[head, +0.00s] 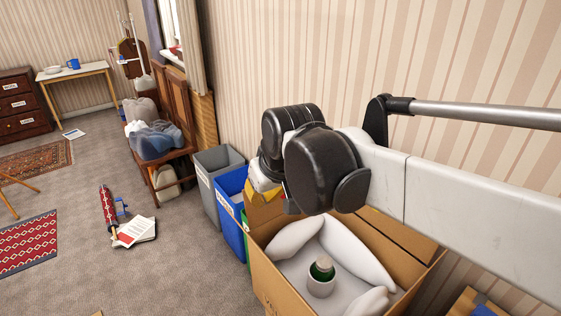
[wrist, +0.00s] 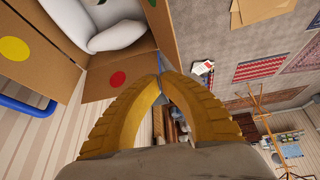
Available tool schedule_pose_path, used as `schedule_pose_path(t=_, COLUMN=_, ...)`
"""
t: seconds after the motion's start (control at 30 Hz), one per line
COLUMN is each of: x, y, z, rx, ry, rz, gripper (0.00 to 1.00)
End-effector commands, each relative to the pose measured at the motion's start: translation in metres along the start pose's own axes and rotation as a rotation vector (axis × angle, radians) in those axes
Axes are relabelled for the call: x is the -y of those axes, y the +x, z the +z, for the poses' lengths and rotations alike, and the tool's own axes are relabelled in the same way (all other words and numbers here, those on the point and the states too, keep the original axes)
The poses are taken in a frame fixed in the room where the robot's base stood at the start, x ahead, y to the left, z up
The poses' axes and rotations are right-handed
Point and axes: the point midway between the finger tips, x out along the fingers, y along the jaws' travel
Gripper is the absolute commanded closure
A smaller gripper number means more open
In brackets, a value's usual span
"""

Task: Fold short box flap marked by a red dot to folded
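The cardboard box (head: 270,283) stands open against the wall, with white cushions (head: 350,252) and a white pot with a green item (head: 321,275) inside. In the wrist view, the short flap with the red dot (wrist: 117,79) sticks outward from the box's end, unfolded. My gripper's two yellow ribbed fingers (wrist: 160,77) curve together with their tips meeting, and nothing shows between them. The tips are beside the flap's right edge; I cannot tell whether they touch it. In the head view my gripper (head: 262,190) is at the box's far end, mostly hidden by my wrist, and the red dot is hidden.
Another flap with a yellow dot (wrist: 14,49) stands out at the wrist view's left. A blue bin (head: 231,205) and a grey bin (head: 213,168) stand close behind the box. The striped wall is close behind my arm. Open carpet (head: 190,260) lies left.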

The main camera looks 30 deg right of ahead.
Motion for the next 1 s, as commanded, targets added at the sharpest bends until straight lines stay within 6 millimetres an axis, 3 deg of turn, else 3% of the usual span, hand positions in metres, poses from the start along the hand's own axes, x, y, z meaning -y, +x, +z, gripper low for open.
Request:
schedule_pose_path(t=0.03, x=-0.009, y=-0.004, z=-0.025, rx=0.018, ry=-0.003, rz=0.002, gripper=1.0)
schedule_pose_path(t=0.2, x=-0.039, y=0.01, z=-0.088, rx=0.081, ry=-0.023, rz=0.0, gripper=1.0)
schedule_pose_path(t=0.5, x=-0.104, y=0.066, z=-0.174, rx=0.187, ry=-0.057, rz=-0.019, gripper=1.0)
schedule_pose_path(t=0.7, x=-0.151, y=0.119, z=-0.204, rx=0.251, ry=-0.076, rz=-0.045, gripper=1.0)
schedule_pose_path(t=0.9, x=-0.183, y=0.161, z=-0.212, rx=0.293, ry=-0.092, rz=-0.066, gripper=1.0)
schedule_pose_path(t=1.0, x=-0.189, y=0.171, z=-0.211, rx=0.303, ry=-0.096, rz=-0.073, gripper=1.0)
